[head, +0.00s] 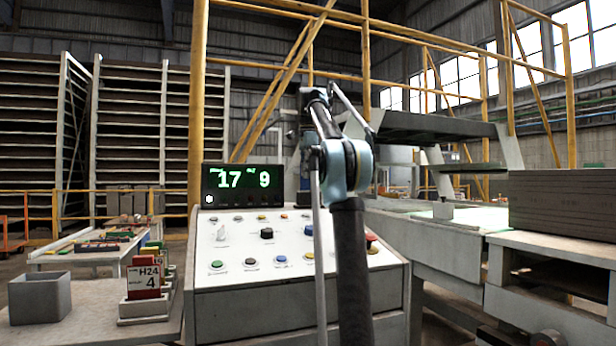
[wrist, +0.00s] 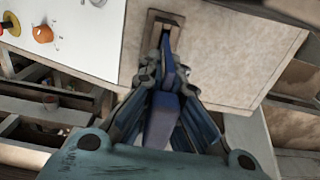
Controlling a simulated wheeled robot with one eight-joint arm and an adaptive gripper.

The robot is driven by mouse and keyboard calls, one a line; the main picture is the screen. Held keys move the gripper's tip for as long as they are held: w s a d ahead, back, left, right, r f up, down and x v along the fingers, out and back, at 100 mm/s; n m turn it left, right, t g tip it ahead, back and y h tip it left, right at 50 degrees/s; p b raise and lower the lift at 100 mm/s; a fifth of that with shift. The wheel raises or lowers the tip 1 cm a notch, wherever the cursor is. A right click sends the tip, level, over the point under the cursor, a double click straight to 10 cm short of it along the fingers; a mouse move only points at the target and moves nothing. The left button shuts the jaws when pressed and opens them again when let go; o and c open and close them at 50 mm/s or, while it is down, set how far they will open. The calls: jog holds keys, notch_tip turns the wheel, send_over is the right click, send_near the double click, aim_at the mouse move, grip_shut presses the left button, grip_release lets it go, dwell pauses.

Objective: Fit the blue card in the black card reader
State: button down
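My gripper (wrist: 166,82) shows in the wrist view with its dark fingers closed around a blue card (wrist: 162,122). The card points up the picture, and its narrow far end lies over the lower part of a small brown-framed fitting with a dark middle (wrist: 181,20). This fitting sits on a pale panel (wrist: 225,60) and appears to be the card reader. I cannot tell whether the card's end is inside the slot or just in front of it. In the head view my arm covers the middle, and gripper, card and reader cannot be made out there.
A control console (head: 250,290) with buttons and a green-digit display (head: 242,185) stands ahead. A card rack (head: 145,290) and grey bin (head: 40,298) are on the left. A long machine bed (head: 440,240) runs right. The wrist view shows an orange knob (wrist: 43,33) near the panel.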

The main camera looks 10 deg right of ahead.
aim_at(308, 185)
jog(key=shift+f, duration=2.55)
dwell(1.0)
jog(key=c, duration=1.7)
grip_release()
jog(key=shift+w+r, duration=0.1)
jog(key=shift+r, duration=3.8)
